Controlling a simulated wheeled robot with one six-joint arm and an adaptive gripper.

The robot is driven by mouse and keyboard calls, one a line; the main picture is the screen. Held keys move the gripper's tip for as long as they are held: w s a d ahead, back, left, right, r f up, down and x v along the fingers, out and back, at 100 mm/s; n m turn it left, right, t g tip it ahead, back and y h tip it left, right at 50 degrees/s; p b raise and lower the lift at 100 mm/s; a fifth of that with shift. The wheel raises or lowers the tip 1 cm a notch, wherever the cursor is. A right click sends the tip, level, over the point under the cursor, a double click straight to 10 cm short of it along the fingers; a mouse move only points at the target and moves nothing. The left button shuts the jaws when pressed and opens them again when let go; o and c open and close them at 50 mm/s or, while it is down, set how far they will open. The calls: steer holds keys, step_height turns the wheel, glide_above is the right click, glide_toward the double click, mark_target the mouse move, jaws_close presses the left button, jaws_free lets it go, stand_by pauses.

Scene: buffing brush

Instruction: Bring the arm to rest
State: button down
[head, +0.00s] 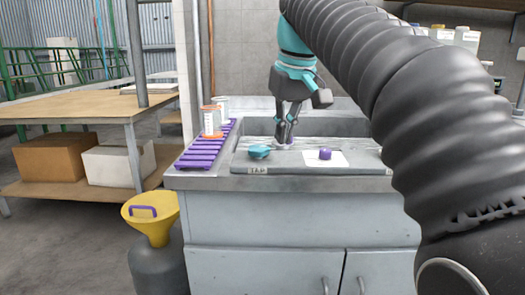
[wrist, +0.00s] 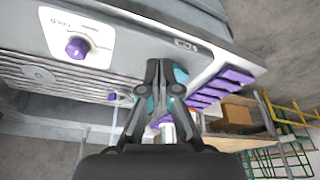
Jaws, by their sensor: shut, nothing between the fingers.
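My gripper (head: 284,141) hangs pointing down over the sink counter in the head view, with its fingers together and nothing between them. It also shows in the wrist view (wrist: 164,66), fingers closed. My dark ribbed arm fills the right side of the head view. A teal round object (head: 259,151) sits on the counter's front ledge, left of the fingertips; in the wrist view it is partly hidden behind the fingers (wrist: 181,75). A purple knob (head: 325,154) stands on a white plate to the right of the gripper. It shows at upper left in the wrist view (wrist: 78,47).
A purple slatted rack (head: 203,152) lies on the counter's left side, with clear containers (head: 211,121) at its back. A yellow funnel (head: 151,217) tops a grey drum on the floor. A wooden table (head: 85,103) holding boxes stands at left. Bottles stand on a shelf at upper right.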

steer(key=s+d+f+m+t, duration=0.1)
steer(key=s+d+f, duration=0.3)
steer(key=s+f, duration=0.3)
steer(key=s+d+f+m, duration=0.2)
steer(key=s+f, duration=0.5)
steer(key=f, duration=0.4)
steer(key=s+d+f+m+t+h, duration=0.1)
steer(key=s+d+f, duration=0.4)
steer(key=f, duration=0.5)
steer(key=s, duration=0.2)
steer(key=shift+s+d+m+t, duration=0.3)
steer(key=shift+m, duration=0.1)
